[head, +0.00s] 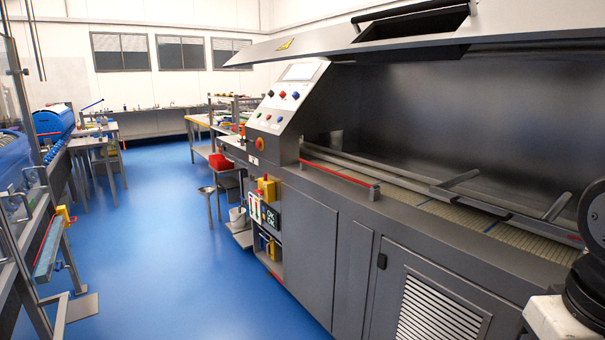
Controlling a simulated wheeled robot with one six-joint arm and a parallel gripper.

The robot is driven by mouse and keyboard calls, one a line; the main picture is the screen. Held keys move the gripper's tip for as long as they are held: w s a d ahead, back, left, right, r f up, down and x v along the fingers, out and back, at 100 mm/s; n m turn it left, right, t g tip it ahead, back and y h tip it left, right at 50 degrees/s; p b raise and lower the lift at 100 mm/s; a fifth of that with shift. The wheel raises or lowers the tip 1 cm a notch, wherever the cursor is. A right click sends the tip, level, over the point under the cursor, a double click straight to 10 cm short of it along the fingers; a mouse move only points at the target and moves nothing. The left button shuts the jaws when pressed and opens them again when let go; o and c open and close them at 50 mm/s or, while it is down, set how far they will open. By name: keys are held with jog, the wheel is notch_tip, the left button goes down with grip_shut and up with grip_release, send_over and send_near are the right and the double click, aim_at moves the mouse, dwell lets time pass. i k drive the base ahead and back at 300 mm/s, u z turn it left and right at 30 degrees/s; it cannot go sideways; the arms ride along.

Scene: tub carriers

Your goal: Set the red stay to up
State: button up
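A long thin red bar (340,173) lies nearly level along the front edge of the big grey machine (345,220). It seems to have a short dark post at its right end. It is the most likely red stay, but I cannot tell for sure. Another thin red strip (43,247) shows on a light blue bar at the far left. My gripper is not in view. Dark and white parts at the right edge look like parts of my own arm and body.
The machine's raised dark lid (400,30) overhangs its open bay. Dark bars (500,207) lie over the ribbed bed (525,240). A sloped control panel (285,95) stands at its left end. Clear blue floor (165,240) runs between the machine and the left-hand benches.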

aim_at(372, 188)
jog(key=u, duration=1.1)
jog(key=i, duration=2.9)
jog(key=z, duration=4.55)
jog(key=i, duration=0.25)
jog(key=u, duration=0.1)
